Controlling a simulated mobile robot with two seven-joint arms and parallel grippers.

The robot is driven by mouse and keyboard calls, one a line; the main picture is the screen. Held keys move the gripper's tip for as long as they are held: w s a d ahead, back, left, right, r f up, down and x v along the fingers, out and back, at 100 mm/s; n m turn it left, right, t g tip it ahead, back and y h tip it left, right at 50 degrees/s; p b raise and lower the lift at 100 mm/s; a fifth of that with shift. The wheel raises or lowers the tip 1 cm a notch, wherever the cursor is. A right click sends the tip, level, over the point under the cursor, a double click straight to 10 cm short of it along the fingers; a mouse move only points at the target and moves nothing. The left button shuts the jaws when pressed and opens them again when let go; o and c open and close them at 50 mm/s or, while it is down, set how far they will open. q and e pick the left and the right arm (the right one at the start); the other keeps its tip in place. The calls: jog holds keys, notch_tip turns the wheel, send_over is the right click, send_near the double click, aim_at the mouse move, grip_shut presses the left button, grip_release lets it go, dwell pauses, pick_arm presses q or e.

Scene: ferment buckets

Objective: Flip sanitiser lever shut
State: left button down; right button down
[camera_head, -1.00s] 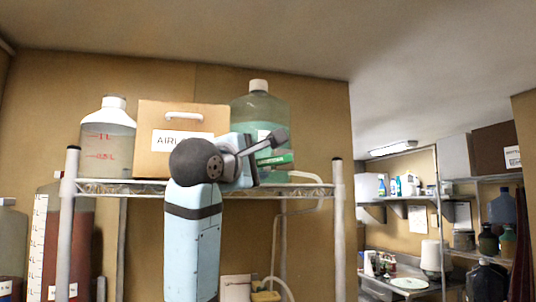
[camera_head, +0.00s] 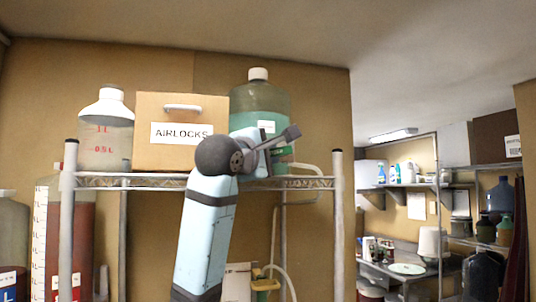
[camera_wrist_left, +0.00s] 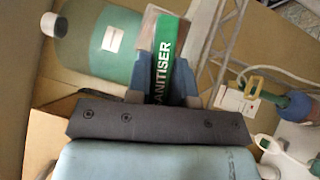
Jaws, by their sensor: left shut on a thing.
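A green strip marked SANITISER (camera_wrist_left: 165,70) stands between the blue fingers of my left gripper (camera_wrist_left: 163,85) in the left wrist view. The gripper is shut on this labelled piece; whether it is the lever itself I cannot tell. In the head view my left gripper (camera_head: 262,160) is in front of the green jug (camera_head: 258,100) at the shelf edge, and my wrist hides most of the contact. The jug also shows in the left wrist view (camera_wrist_left: 95,45). A pale hose (camera_head: 308,168) runs from near the jug. My right gripper is out of view.
The AIRLOCKS box (camera_head: 182,110) and a white-capped clear jug (camera_head: 106,130) stand left on the wire shelf (camera_head: 110,181). Shelf posts (camera_head: 338,230) flank my arm. A yellow-topped item (camera_head: 264,284) hangs below. A sink area lies at the right.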

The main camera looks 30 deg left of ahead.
pick_arm(q)
jog(key=shift+r+m+g+h, duration=0.3)
jog(key=shift+m+g, duration=0.2)
jog(key=shift+m, duration=0.1)
jog(key=shift+r+m+g, duration=0.15)
jog(key=shift+m+g, duration=0.15)
jog(key=shift+g, duration=0.1)
jog(key=c, duration=1)
grip_release()
jog(key=shift+s, duration=0.1)
